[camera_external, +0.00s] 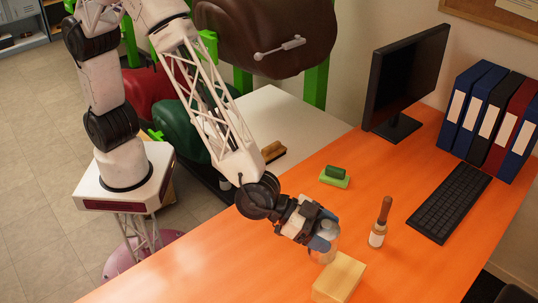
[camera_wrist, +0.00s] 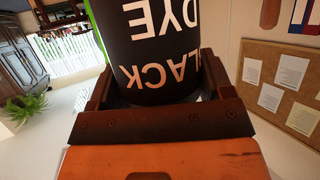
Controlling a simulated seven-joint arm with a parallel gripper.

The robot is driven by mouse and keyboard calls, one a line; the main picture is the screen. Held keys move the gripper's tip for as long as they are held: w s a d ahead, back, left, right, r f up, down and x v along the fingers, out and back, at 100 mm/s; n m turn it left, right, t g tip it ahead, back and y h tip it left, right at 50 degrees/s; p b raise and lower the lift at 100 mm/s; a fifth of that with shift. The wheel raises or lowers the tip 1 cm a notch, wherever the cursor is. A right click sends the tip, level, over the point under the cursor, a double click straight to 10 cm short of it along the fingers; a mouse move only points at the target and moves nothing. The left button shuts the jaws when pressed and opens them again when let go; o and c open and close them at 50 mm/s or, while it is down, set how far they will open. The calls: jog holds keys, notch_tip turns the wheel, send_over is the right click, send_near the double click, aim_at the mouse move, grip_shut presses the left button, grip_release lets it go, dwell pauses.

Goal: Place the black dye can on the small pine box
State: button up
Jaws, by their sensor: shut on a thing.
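The small pine box (camera_external: 338,278) is a pale wooden block on the orange desk, near the front. My gripper (camera_external: 322,243) is just above and behind it, pointing down to the right. In the wrist view the black dye can (camera_wrist: 160,45) has white lettering and sits between the two fingers of my gripper (camera_wrist: 160,95), which are shut on it. In the external view a greyish, glassy-looking shape shows at the fingertips; I cannot make out the can clearly there. Whether the can touches the box cannot be told.
A keyboard (camera_external: 449,203), a monitor (camera_external: 404,80) and several binders (camera_external: 490,118) fill the right and back. The desk's front right is clear.

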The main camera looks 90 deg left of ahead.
aim_at(335, 248)
jog(key=shift+w+d+f, duration=0.1)
jog(key=shift+w+d, duration=0.45)
jog(key=shift+w, duration=0.3)
jog(key=shift+w+d+f, duration=0.1)
jog(key=shift+w+d, duration=0.45)
jog(key=shift+w, duration=0.3)
jog(key=shift+w+d+f, duration=0.1)
jog(key=shift+w+d, duration=0.45)
jog(key=shift+w, duration=0.3)
jog(key=shift+f, duration=1.7)
jog(key=shift+f, duration=0.15)
jog(key=o, duration=1.2)
jog(key=shift+v, duration=6.05)
